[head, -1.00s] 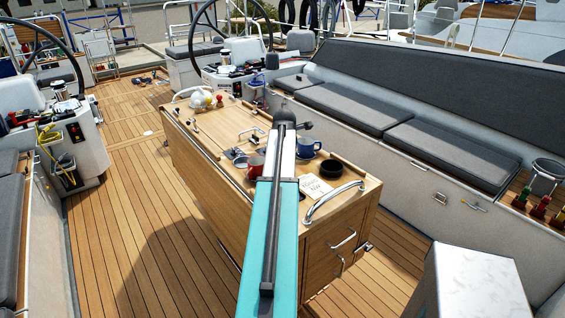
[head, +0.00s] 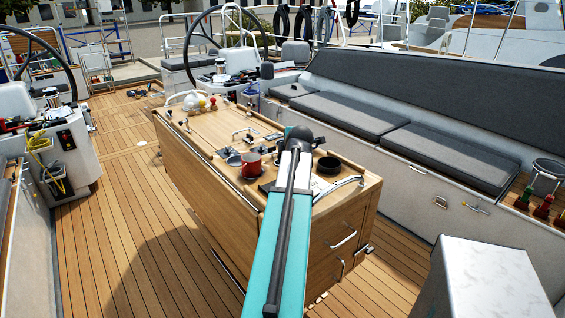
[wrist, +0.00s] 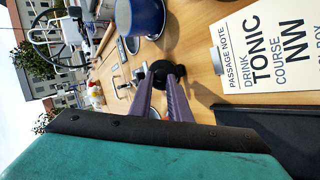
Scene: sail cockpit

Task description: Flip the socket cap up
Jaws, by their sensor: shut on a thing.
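In the wrist view, my gripper (wrist: 163,85) has its two purple fingers closing at the tips on a small black round piece (wrist: 165,71), which looks like the socket cap. The piece is at the wooden table top, with a dark shadow beside it. The fingertips cover part of it, so its tilt and the socket under it cannot be made out. In the head view, my turquoise arm reaches over the table, and its end hides the gripper and the cap.
A blue mug (wrist: 141,15) and a passage note (wrist: 268,45) are close to the gripper. On the cockpit table (head: 215,140) stand a red mug (head: 251,164) and a black bowl (head: 328,166). Deck to the left is clear.

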